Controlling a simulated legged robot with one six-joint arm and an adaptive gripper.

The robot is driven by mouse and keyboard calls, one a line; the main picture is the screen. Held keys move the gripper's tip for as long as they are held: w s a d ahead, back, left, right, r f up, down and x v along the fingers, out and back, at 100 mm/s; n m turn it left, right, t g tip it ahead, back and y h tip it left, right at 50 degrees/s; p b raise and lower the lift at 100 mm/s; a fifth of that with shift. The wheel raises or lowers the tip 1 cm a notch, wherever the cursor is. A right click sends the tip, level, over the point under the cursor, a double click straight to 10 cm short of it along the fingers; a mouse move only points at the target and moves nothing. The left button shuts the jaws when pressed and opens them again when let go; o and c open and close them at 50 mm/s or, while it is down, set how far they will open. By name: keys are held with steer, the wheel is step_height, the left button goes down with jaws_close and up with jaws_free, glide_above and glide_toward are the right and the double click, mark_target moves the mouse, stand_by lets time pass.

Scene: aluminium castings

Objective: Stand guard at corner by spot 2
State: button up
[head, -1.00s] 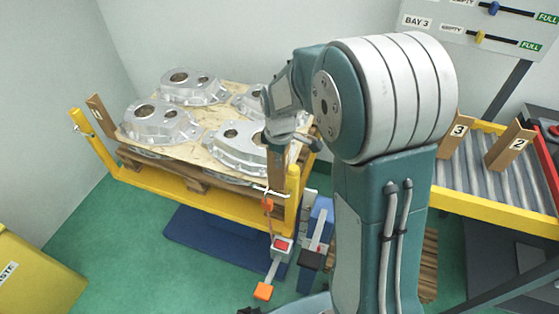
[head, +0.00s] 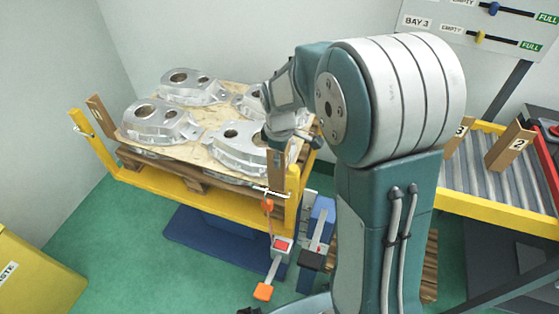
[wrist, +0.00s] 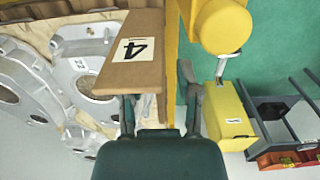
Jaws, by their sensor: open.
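A brown board (head: 276,168) stands at the near right corner of the casting pallet (head: 190,178). In the wrist view this board (wrist: 138,72) shows a label reading 4. My gripper (head: 285,146) is right at the board's top, above the corner. In the wrist view the gripper's fingers (wrist: 160,100) are spread, with the board's near end between or beside them; whether they touch it cannot be told. Another board (head: 97,115) stands at the pallet's left corner. Boards labelled 3 (head: 456,138) and 2 (head: 510,145) stand on the roller conveyor. I cannot make out a spot 2 mark.
Several aluminium castings (head: 160,121) lie on the pallet, inside a yellow frame (head: 150,183) with posts at its corners. An orange-tipped lever (head: 264,290) and a blue unit (head: 320,220) stand below the corner. A yellow waste bin (head: 35,275) is at lower left. Green floor is clear between.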

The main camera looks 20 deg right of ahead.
step_height(320, 180, up, 10)
steer(key=shift+f, duration=0.2)
steer(key=s+r+m+t, duration=0.2)
steer(key=s+m, duration=0.3)
steer(key=s, duration=0.5)
steer(key=s+r+m+t, duration=0.3)
steer(key=s+r+m, duration=0.1)
steer(key=s, duration=0.7)
steer(key=shift+r+m+t, duration=0.25)
steer(key=shift+m+t, duration=0.05)
steer(key=shift+m, duration=0.6)
